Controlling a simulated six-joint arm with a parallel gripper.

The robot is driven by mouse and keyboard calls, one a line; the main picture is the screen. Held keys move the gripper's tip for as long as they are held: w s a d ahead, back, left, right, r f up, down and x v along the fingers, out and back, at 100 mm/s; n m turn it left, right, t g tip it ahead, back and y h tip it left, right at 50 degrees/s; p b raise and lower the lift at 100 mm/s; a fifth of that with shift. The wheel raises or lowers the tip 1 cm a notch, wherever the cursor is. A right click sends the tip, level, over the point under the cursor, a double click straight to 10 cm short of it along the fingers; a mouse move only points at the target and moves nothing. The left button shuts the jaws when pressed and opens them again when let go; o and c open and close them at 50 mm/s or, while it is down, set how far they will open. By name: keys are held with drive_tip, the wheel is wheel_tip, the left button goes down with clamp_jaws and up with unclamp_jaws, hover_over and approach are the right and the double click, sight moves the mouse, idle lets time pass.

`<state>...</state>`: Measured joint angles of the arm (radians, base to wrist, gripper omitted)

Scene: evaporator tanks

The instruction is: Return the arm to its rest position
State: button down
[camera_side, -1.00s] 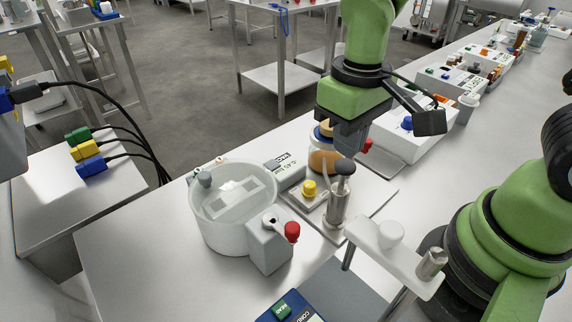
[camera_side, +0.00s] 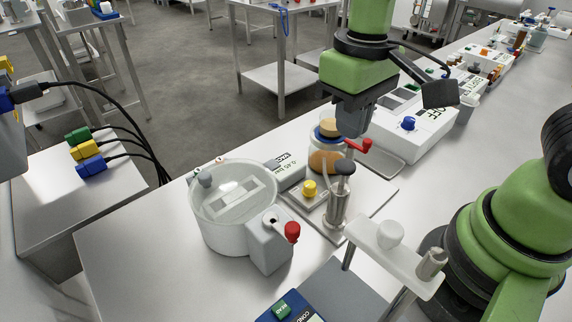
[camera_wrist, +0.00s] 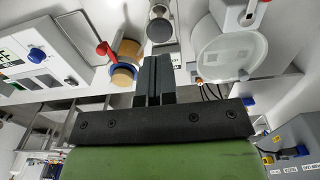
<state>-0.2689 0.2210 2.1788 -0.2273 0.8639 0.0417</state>
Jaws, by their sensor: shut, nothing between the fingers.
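My gripper (camera_side: 352,122) hangs at the end of my green arm, above the bench and near an amber jar with a blue collar (camera_side: 325,158). In the wrist view my gripper (camera_wrist: 154,62) has its two dark fingers side by side, shut, with nothing held between them. The fingertips point towards the bench near a grey-topped metal cylinder (camera_wrist: 160,26) and the jar's tan lid (camera_wrist: 122,76). From the side view I cannot tell whether the fingertips are clear of the jar behind them.
A white round tank (camera_side: 220,235) with a red-knobbed block (camera_side: 270,245) stands left of my gripper. A red valve handle (camera_side: 358,146) is close by. A white unit with a blue knob (camera_side: 420,130) stands to the right. A white stand (camera_side: 395,258) is in front.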

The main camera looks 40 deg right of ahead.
drive_tip(key=shift+r, duration=1)
drive_tip(key=shift+r, duration=0.1)
drive_tip(key=s+d+r+m+t+y, duration=0.2)
drive_tip(key=s+d+r+m+t, duration=0.1)
drive_tip(key=s+r+t, duration=0.4)
wheel_tip(320, 180, up, 2)
drive_tip(key=shift+s+d+r+m, duration=0.1)
drive_tip(key=shift+s+d+m, duration=0.15)
drive_tip(key=shift+s+m, duration=0.35)
